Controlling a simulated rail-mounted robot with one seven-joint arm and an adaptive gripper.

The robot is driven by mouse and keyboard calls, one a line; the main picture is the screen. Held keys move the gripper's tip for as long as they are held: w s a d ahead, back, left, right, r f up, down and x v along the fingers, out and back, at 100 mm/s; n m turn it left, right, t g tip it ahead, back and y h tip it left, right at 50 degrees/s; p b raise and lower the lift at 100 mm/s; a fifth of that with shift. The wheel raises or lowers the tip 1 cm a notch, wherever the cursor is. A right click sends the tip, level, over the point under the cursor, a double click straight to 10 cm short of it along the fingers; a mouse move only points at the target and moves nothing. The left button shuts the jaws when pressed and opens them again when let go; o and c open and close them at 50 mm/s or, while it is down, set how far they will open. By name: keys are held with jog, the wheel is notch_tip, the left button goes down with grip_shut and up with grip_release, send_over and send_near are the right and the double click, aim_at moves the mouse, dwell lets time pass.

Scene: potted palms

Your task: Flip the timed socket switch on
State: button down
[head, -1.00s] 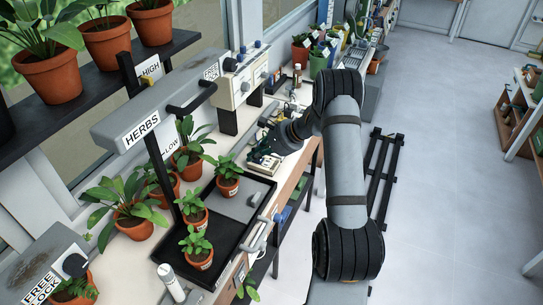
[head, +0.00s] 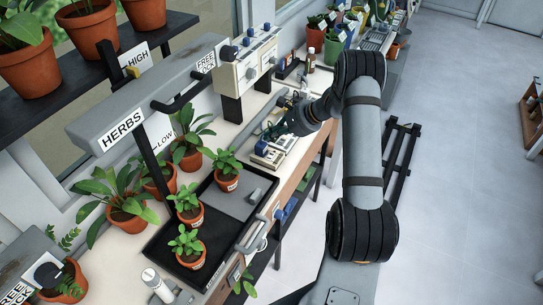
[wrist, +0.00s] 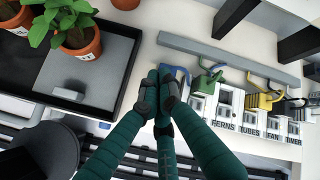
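A row of small white socket switches sits on the bench, labelled FERNS (wrist: 223,112), TUBES (wrist: 250,119), FAN (wrist: 273,127) and TIMER (wrist: 294,129) in the wrist view. The timer unit is the rightmost and lies partly at the frame's edge; its switch state is too small to tell. My gripper (wrist: 158,92) has its dark green fingers together, with nothing seen between them. It is left of the row, in front of a blue plug (wrist: 179,74). In the head view my gripper (head: 273,132) is over the bench by the sockets, hiding part of them.
A black tray (wrist: 118,75) with potted plants lies to the left. A HERBS lamp bar (head: 122,132) overhangs the tray.

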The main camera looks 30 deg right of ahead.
jog(key=b, duration=0.3)
send_over(270, 157)
jog(key=f, duration=0.6)
jog(key=shift+s+d+f, duration=0.1)
jog(key=shift+s+d, duration=0.15)
jog(key=shift+d+f+b, duration=0.1)
jog(key=shift+f+b, duration=0.6)
jog(key=shift+b, duration=0.05)
jog(key=shift+f+b, duration=0.15)
jog(key=shift+b, duration=0.15)
jog(key=shift+w+f+b, duration=0.1)
jog(key=shift+f+b, duration=0.15)
jog(key=shift+b, duration=0.15)
jog(key=shift+f+b, duration=0.2)
jog(key=shift+b, duration=0.1)
dwell(0.8)
jog(key=shift+r, duration=0.6)
